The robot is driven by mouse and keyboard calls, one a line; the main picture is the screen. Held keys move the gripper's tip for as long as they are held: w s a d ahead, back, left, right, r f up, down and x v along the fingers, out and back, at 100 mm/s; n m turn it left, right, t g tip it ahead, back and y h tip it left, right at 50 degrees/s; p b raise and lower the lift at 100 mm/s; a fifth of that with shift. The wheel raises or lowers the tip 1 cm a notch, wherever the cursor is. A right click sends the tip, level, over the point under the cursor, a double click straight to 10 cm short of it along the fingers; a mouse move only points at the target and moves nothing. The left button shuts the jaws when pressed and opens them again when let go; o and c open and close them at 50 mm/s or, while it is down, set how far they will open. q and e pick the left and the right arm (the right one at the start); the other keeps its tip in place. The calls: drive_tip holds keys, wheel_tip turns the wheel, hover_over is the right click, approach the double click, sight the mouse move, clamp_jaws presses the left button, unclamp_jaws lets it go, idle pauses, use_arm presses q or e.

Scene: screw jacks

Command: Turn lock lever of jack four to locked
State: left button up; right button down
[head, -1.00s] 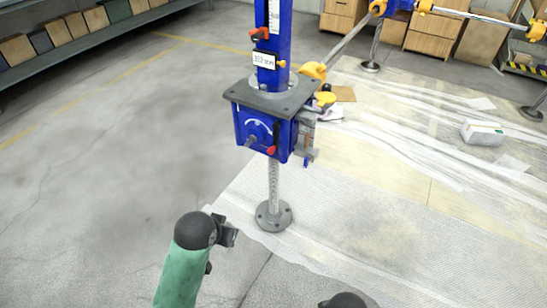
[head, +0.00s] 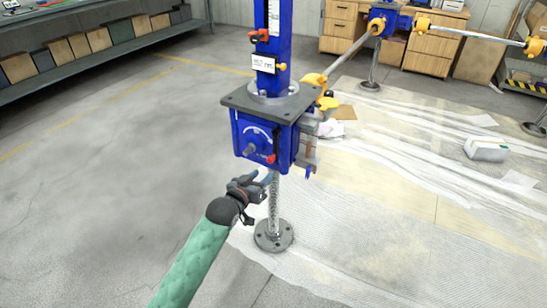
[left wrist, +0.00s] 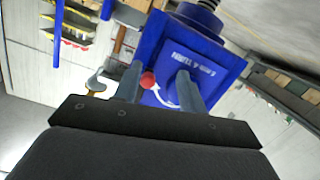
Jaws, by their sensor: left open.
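A blue screw jack (head: 253,137) stands in the middle of the head view, with a grey top plate and a threaded spindle on a round foot. A small red-tipped lever (head: 270,158) sits low on its front face, beside a white arc mark. In the left wrist view the red knob (left wrist: 148,79) appears between my finger ends, by a white arc arrow. My left gripper (head: 262,179) is open, just below and in front of the jack's blue body. The wrist view shows both fingers (left wrist: 160,84) apart; contact with the lever cannot be told. My right gripper is out of view.
The jack's upright column carries another red lever (head: 260,36) and a small display (head: 263,63). A clamp with a yellow knob (head: 328,103) is on its right side. A shelf of boxes (head: 90,45) stands at the back left. The floor on the left is clear.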

sight(269, 161)
use_arm(q)
wheel_tip(269, 161, up, 3)
drive_tip(key=shift+d+r+n+t+h, duration=0.1)
drive_tip(key=shift+d+n+t+h, duration=0.05)
drive_tip(key=shift+n+t+h, duration=0.45)
drive_tip(key=shift+x, duration=3.9)
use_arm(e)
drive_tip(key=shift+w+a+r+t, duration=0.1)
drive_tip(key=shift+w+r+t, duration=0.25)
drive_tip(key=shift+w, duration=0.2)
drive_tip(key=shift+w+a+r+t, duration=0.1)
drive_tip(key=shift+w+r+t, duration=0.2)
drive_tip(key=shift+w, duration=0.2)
use_arm(q)
clamp_jaws()
